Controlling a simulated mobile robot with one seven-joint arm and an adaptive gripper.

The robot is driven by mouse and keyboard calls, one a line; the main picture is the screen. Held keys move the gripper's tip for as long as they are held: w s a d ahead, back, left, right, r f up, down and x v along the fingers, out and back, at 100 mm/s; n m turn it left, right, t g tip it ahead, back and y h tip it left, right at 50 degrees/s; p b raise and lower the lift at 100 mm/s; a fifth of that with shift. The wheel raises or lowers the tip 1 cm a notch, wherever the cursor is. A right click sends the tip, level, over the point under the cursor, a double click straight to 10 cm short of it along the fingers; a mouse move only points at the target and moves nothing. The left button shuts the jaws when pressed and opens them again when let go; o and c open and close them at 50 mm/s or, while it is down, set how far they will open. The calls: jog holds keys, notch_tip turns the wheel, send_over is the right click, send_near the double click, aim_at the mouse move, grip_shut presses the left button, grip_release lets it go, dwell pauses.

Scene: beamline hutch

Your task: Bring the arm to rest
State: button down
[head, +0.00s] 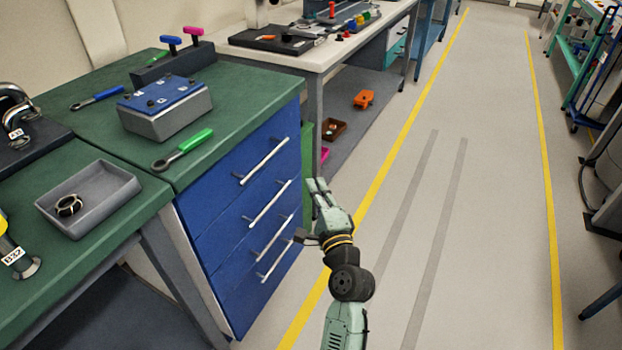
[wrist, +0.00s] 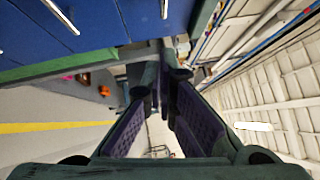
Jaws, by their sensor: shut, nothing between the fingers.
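My gripper (head: 318,190) is at the end of my arm, raised in front of the blue drawer cabinet (head: 222,204), near its right side and over the aisle floor. It is shut and empty. In the wrist view its two fingers (wrist: 165,85) come together near the middle, with nothing between them. In the head view my arm reaches up from the bottom edge, with its wrist bent. The gripper appears apart from the cabinet and its handles, though the exact gap is hard to tell.
A green bench top (head: 245,100) at left holds a grey tray (head: 105,205) with a ring, a blue-topped block (head: 165,105) and a green-handled tool (head: 183,148). A white bench (head: 330,55) stands behind. The aisle floor (head: 480,200) at right is clear between yellow lines.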

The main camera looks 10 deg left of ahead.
jog(key=shift+s+d, duration=0.15)
jog(key=shift+s, duration=0.2)
